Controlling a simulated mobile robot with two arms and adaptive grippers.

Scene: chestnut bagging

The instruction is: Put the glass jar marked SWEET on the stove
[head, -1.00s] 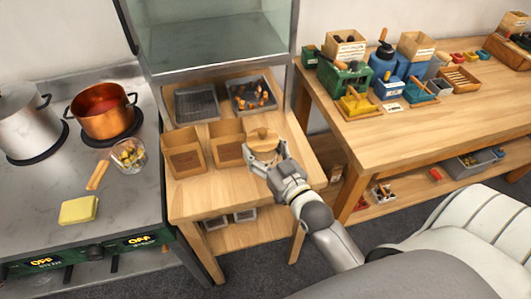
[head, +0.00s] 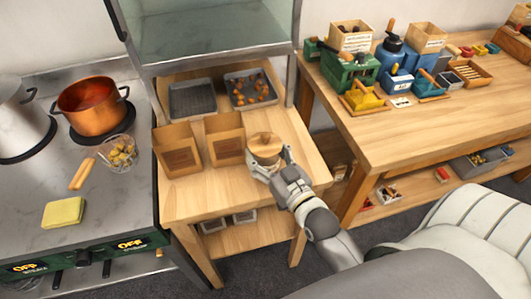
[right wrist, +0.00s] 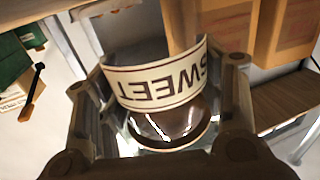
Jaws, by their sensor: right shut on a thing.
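The glass jar marked SWEET (right wrist: 165,78) is between the fingers of my right gripper (head: 266,168). Its label shows upside down in the right wrist view, with dark contents behind the glass. In the head view its round wooden lid (head: 265,145) shows above my fingers, over the front right of the small wooden table (head: 215,195). I cannot tell whether the jar's bottom touches the table. The right gripper is shut on the jar. The stove (head: 120,195) stands at the left. My left gripper is not in view.
Two open brown boxes (head: 177,150) stand left of the jar, with trays (head: 193,99) behind.

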